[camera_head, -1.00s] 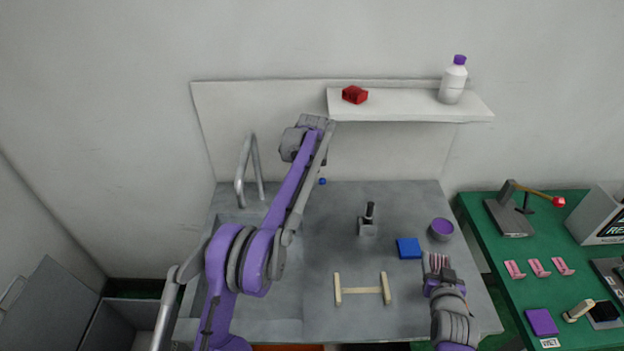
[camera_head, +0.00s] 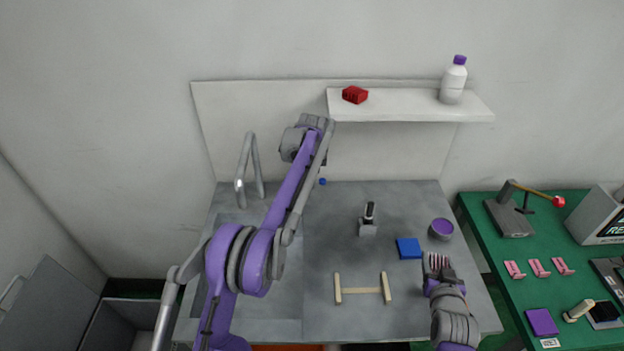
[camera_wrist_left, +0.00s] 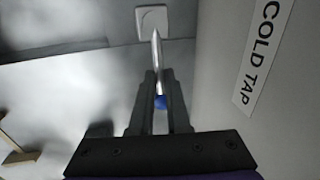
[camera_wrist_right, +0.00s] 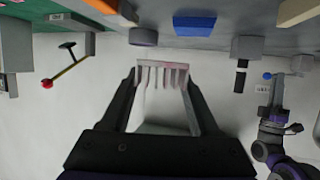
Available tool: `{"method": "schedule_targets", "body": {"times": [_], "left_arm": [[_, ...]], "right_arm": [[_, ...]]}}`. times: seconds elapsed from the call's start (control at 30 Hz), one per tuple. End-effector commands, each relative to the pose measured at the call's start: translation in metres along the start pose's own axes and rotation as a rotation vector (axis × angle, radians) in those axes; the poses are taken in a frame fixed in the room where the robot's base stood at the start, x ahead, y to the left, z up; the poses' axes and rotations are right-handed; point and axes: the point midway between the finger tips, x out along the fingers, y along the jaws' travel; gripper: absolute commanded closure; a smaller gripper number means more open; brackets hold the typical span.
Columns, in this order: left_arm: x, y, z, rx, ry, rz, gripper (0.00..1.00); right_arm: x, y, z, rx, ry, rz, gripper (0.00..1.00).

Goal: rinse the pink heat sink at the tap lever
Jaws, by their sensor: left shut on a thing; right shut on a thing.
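The heat sink (camera_head: 438,262), with pink fins, is at the front right of the grey counter in the head view. My right gripper (camera_head: 440,278) is shut on it; the right wrist view shows the heat sink (camera_wrist_right: 162,72) between both fingers. The tap lever (camera_wrist_left: 157,50) is a silver rod with a blue tip, coming from a white wall plate beside a COLD TAP label. My left gripper (camera_wrist_left: 160,80) is shut around the lever near its blue tip. In the head view my left arm hides most of the lever; only the blue tip (camera_head: 322,182) shows.
A silver spout (camera_head: 243,170) stands over the sink at the left. A black-handled fixture (camera_head: 368,222), a blue block (camera_head: 409,248), a purple cup (camera_head: 441,229) and a wooden rack (camera_head: 362,290) stand on the counter. A shelf (camera_head: 400,104) holds a red block and a bottle.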

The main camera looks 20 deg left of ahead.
Motion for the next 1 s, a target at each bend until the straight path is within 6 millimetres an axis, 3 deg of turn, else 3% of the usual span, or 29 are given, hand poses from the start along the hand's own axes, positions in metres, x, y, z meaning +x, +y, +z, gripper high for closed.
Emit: {"method": "schedule_targets", "body": {"times": [0.57, 1.0], "left_arm": [[-0.001, 0.001, 0.000, 0.008, 0.001, 0.000, 1.00], [-0.003, 0.013, 0.003, 0.222, 0.044, 0.000, 1.00]], "right_arm": [[0.000, 0.000, 0.000, 0.000, 0.000, 0.000, 0.94], [0.000, 0.000, 0.005, 0.000, -0.003, 0.000, 0.94]]}}
